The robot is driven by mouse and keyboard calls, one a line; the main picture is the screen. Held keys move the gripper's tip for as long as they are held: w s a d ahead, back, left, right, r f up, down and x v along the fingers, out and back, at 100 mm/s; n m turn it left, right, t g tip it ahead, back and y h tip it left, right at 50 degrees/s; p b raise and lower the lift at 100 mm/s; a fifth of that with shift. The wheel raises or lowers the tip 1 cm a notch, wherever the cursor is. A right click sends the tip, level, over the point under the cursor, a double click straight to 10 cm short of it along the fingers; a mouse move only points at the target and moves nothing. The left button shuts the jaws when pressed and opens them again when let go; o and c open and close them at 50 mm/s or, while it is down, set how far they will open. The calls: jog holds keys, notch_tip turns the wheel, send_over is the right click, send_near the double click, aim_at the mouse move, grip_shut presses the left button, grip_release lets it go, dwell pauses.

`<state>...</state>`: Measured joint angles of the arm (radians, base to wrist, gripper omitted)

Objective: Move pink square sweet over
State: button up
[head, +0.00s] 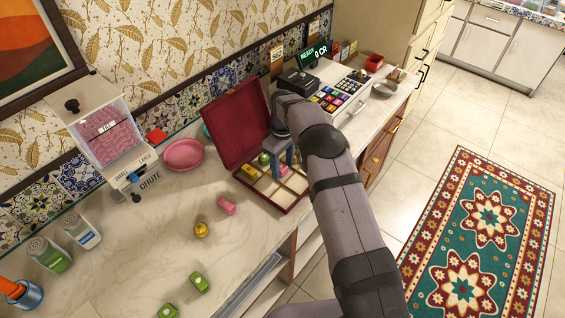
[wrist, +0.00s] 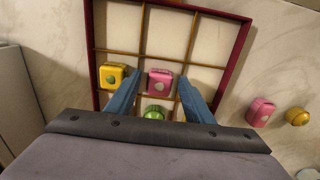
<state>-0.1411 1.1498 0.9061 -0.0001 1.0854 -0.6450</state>
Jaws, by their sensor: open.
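A pink square sweet (wrist: 161,85) with a round pale mark sits in the middle column of the open dark-red divided box (head: 233,124). It also shows small in the head view (head: 283,170). My gripper (wrist: 160,77) is open, its two blue-grey fingers reaching down into the box on either side of this sweet. Gaps show between the fingers and the sweet. A yellow square sweet (wrist: 112,75) is just left of the left finger, and a green sweet (wrist: 154,112) is close by the pink one, partly hidden by my gripper. Several compartments are empty.
Another pink sweet (head: 226,206), a yellow one (head: 201,230) and green ones (head: 197,282) lie loose on the marble counter. A pink plate (head: 183,154) and a sweet dispenser (head: 105,135) stand left of the box; a keypad register (head: 338,97) is behind it.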

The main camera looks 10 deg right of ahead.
aim_at(285, 169)
jog(key=shift+r, duration=0.15)
notch_tip(285, 169, up, 12)
jog(key=b, duration=0.3)
dwell(0.4)
jog(key=s+d+f+m, duration=0.1)
jog(key=s+d+m, duration=0.1)
jog(key=s, duration=0.9)
jog(key=s+d+f+m, duration=0.2)
jog(key=s+d+m, duration=0.1)
jog(key=s, duration=0.9)
jog(key=s+d+f+m, duration=0.1)
jog(key=s+d+m, duration=0.2)
jog(key=s, duration=0.8)
jog(key=shift+s+f+m, duration=0.15)
jog(key=shift+s+m, duration=0.05)
jog(key=shift+m, duration=0.3)
